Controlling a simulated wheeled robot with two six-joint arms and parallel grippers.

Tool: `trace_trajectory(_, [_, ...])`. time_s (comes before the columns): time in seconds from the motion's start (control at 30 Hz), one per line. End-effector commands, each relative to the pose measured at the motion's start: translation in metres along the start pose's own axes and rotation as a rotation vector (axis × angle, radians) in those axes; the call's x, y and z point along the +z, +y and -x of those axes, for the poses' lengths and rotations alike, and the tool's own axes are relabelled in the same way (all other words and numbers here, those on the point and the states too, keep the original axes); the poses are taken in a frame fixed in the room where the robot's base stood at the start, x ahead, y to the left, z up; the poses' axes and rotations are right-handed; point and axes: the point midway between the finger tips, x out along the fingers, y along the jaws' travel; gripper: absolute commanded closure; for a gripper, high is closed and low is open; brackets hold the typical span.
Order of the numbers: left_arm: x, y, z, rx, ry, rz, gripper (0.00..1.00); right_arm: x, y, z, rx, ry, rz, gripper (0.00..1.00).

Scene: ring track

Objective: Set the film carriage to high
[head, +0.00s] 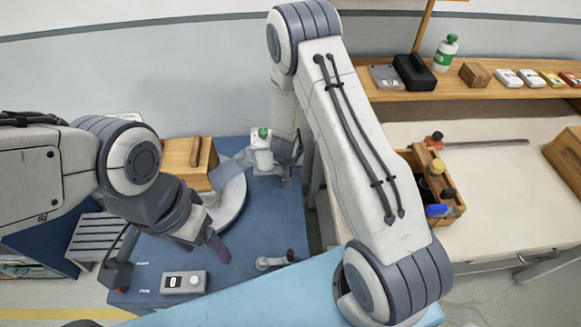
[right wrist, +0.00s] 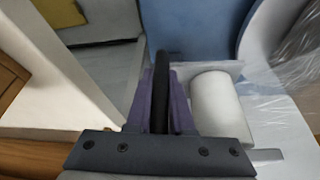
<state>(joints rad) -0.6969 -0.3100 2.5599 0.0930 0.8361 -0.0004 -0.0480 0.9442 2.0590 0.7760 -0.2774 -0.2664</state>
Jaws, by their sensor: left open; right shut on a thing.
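The film carriage (head: 262,158) is a pale unit with a green-topped part, at the back of the blue machine deck. Clear film (head: 235,167) runs from it to the left. My right gripper (head: 288,175) is at the carriage's right side. In the right wrist view its purple fingers (right wrist: 160,105) are shut on a narrow black bar (right wrist: 161,75), beside the white film roll (right wrist: 215,100). What the bar joins to is hidden. My left gripper (head: 217,247) is open and empty, low over the deck's front left part.
A white turntable (head: 233,203) carries a wooden box (head: 188,158). A grey control box (head: 184,282) and a small crank-like lever (head: 275,262) sit toward the deck's front. A cream workbench (head: 500,190) with a wooden caddy (head: 447,192) stands at right.

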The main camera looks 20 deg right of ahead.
Motion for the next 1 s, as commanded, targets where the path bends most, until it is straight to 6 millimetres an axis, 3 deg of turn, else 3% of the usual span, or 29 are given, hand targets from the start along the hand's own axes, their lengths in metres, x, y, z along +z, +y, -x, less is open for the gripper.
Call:
trace_trajectory(0.07, [0.000,0.000,0.001,0.000,0.000,0.000,0.28,-0.003,0.000,0.003,-0.001,0.008,-0.001,1.00])
trace_trajectory(0.1, [0.000,0.000,0.001,0.000,0.000,0.000,0.28,-0.003,0.000,0.003,-0.001,0.008,-0.001,0.72])
trace_trajectory(0.17, [0.000,0.000,0.001,0.000,0.000,0.000,0.28,-0.004,0.000,0.003,-0.001,0.008,-0.001,0.50])
trace_trajectory(0.57, [0.000,0.000,0.002,0.000,0.000,0.000,0.28,-0.003,-0.001,0.008,-0.002,0.007,-0.001,0.50])
trace_trajectory(1.0, [-0.001,0.002,0.023,0.000,0.000,0.000,0.28,-0.003,-0.001,0.089,-0.002,0.007,-0.001,0.50])
